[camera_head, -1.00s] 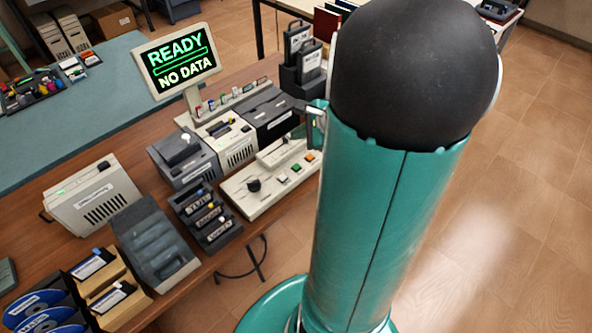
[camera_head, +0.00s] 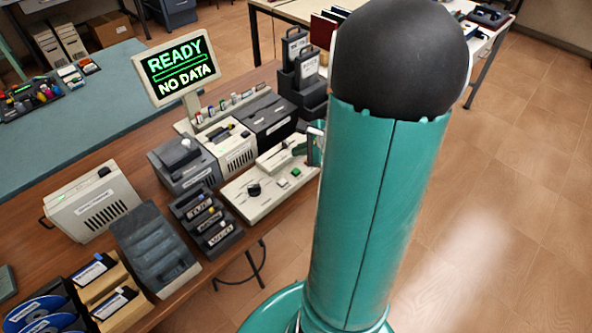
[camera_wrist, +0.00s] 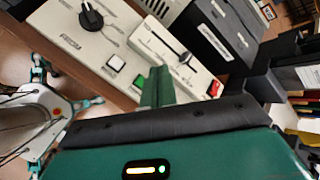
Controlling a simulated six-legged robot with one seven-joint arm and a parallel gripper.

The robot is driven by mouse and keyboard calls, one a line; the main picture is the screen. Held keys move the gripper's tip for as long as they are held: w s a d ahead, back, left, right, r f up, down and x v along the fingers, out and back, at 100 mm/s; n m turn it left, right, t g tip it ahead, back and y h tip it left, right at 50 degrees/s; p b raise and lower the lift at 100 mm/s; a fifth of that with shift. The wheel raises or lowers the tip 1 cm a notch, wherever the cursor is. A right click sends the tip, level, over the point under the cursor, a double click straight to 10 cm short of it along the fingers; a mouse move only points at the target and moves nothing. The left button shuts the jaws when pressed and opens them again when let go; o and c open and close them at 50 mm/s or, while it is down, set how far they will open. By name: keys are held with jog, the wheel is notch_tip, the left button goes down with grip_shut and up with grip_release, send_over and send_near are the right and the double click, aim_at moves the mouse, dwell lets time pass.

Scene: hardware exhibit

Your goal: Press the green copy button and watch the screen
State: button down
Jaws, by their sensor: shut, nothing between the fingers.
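The control panel (camera_head: 243,199) lies on the wooden table, with a black knob (camera_head: 254,189), a white button (camera_head: 282,183) and the green button (camera_head: 295,171). In the wrist view the green button (camera_wrist: 138,81) shows just left of my gripper's fingers (camera_wrist: 157,86), beside the white button (camera_wrist: 116,62). My gripper is shut and empty, over the panel's button side. Whether it touches the panel, I cannot tell. In the head view my arm hides part of the panel's right end. The screen (camera_head: 177,67) reads "READY" and "NO DATA" in green and white.
A slider unit (camera_wrist: 168,47) and a red button (camera_wrist: 215,88) sit close to my gripper. Dark drives (camera_head: 265,113), a cassette rack (camera_head: 208,222) and a beige box (camera_head: 93,202) crowd the table. Open floor (camera_head: 500,230) lies to the right.

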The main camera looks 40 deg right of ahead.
jog(key=shift+f, duration=2.35)
jog(key=shift+f, duration=0.4)
jog(key=shift+f, duration=0.4)
dwell(0.7)
jog(key=shift+r, duration=0.8)
jog(key=shift+r, duration=2.5)
